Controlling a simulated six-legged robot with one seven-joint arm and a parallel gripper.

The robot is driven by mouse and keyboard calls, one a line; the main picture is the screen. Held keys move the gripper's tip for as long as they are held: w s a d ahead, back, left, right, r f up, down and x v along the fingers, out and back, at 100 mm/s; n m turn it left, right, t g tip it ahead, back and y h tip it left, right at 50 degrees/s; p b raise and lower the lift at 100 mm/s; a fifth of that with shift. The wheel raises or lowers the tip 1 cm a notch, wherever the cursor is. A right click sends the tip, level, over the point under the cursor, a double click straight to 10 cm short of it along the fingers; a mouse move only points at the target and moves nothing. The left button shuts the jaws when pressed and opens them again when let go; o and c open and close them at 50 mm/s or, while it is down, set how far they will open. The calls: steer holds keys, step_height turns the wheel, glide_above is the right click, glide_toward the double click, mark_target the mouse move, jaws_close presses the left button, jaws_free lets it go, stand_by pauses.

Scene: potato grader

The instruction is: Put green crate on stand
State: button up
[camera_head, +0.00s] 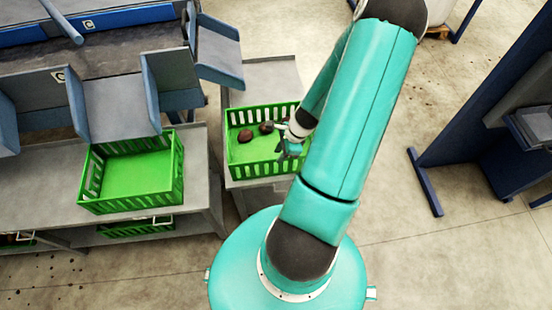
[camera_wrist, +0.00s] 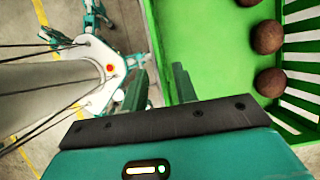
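A green slatted crate (camera_head: 233,160) holding a few dark potatoes sits on a narrow grey stand (camera_head: 272,80) in the middle of the head view. In the wrist view the crate (camera_wrist: 205,60) fills the upper right, with potatoes along its far side. My gripper (camera_head: 289,150) is at the crate's right end in the head view. In the wrist view its fingers (camera_wrist: 160,88) are apart, one on each side of the crate's near wall. A gap shows between them, and contact with the wall cannot be told.
An empty green crate (camera_head: 135,178) stands on a grey bench (camera_head: 40,185) at left, below grader chutes (camera_head: 120,105). More green crates (camera_head: 135,228) are on the bench's lower shelf. A dark blue frame (camera_head: 480,110) stands at right. The floor between it and my arm is clear.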

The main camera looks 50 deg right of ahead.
steer(key=v, duration=0.6)
steer(key=shift+r, duration=0.15)
steer(key=w+a+r+n+h, duration=0.2)
steer(key=w+a+r+n, duration=0.2)
steer(key=a+r+n, duration=0.5)
steer(key=w+a+r+n+h, duration=0.1)
steer(key=w+a+r+n, duration=0.35)
steer(key=r, duration=0.75)
steer(key=s+a+r+n+t, duration=0.1)
steer(key=s+a+r+n, duration=0.2)
steer(key=a+r+n, duration=0.3)
steer(key=s+a+r+n+t, duration=0.1)
steer(key=s+a+r+n, duration=0.3)
steer(key=a+r+n, duration=0.2)
step_height(320, 180, up, 3)
steer(key=a, duration=0.2)
steer(key=shift+s+a+t, duration=0.2)
steer(key=shift+a+t, duration=0.2)
